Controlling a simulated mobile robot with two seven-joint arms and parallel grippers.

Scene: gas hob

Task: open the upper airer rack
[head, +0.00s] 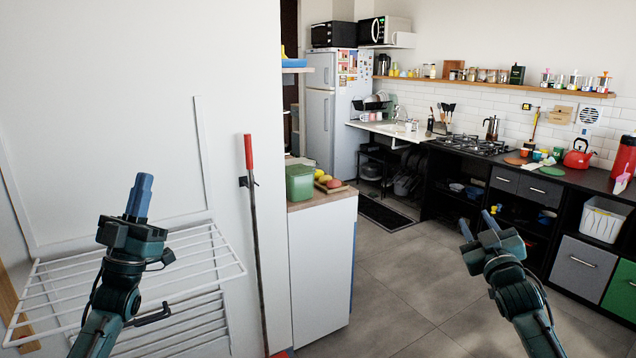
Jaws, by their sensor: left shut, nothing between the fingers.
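The wall airer is at the lower left of the head view. Its upper rack (205,250), a white wire frame with several bars, stands out from the wall roughly level. A second white rack (190,328) shows below it, partly hidden by the upper rack and my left arm. My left gripper (140,197) is shut and empty, pointing up in front of the wall above the upper rack. It appears apart from the rack, and my arm hides some of the bars. My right gripper (478,225) is open and empty over the floor, far from the airer.
A red-handled pole (249,155) stands against the wall end right of the airer. Beside it is a white cabinet (322,265) with a green container (300,183) and fruit on top. Grey floor (395,290) is clear in the middle. The gas hob (470,145) is at the back.

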